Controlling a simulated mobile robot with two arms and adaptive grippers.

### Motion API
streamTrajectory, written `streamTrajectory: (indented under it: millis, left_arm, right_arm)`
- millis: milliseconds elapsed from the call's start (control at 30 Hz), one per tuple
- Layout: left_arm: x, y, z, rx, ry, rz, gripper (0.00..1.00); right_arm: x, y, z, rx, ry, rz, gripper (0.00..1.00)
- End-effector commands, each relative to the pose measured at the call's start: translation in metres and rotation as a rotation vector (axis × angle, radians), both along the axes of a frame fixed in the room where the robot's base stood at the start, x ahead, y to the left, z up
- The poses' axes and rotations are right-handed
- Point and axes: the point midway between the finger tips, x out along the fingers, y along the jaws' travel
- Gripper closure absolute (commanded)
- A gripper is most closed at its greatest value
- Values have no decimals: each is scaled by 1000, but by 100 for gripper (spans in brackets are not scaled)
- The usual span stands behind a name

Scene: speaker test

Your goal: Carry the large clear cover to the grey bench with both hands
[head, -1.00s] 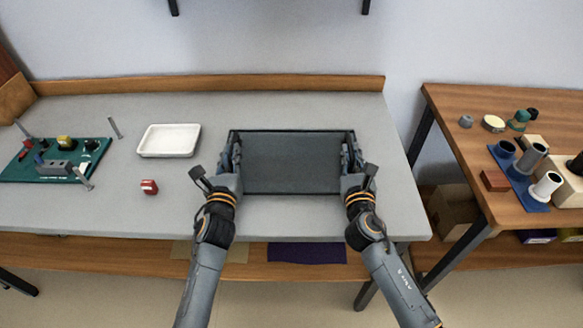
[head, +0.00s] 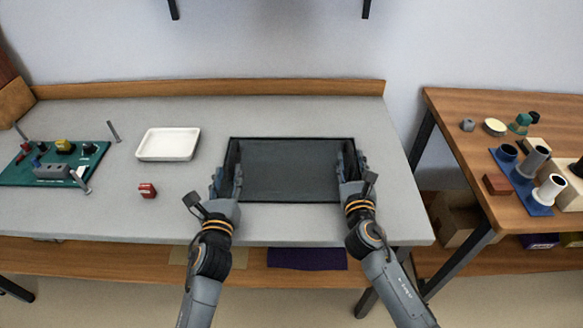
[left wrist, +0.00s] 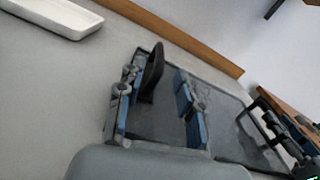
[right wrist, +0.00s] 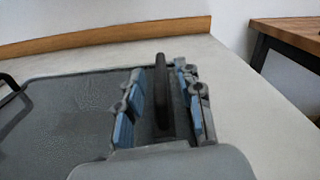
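The large clear cover (head: 290,170) is a see-through dark-tinted panel with a black rim and an upright black handle at each end. It appears to lie flat on the grey bench (head: 180,210), right of its middle. My left gripper (head: 228,183) is open around the left handle (left wrist: 153,70), with a gap on both sides in the left wrist view. My right gripper (head: 352,166) is open around the right handle (right wrist: 162,95); its blue-padded fingers stand apart from it in the right wrist view.
A white tray (head: 168,144) and a small red block (head: 147,190) are left of the cover. A green board (head: 50,165) with parts and posts is at far left. A wooden ledge (head: 210,87) runs along the back. A wooden table (head: 455,120) with several items stands right, across a gap.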

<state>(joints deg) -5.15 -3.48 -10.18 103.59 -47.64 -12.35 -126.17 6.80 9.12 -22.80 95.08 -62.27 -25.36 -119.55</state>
Motion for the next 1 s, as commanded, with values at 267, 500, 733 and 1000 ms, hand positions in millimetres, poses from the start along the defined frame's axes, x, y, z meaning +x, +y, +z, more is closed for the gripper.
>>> streamTrajectory:
  millis: [267,500,733,1000]
  left_arm:
    - [-55,1,0,-2,1,1,64]
    - [-72,1,1,-2,-1,0,64]
    - [-72,1,1,-2,-2,0,64]
    - [-72,1,1,-2,-2,0,64]
  right_arm:
    - [0,0,0,0,0,0,64]
    - [-3,0,0,0,1,0,64]
    - [-38,0,-1,-1,2,1,64]
    - [-94,1,-1,1,2,1,64]
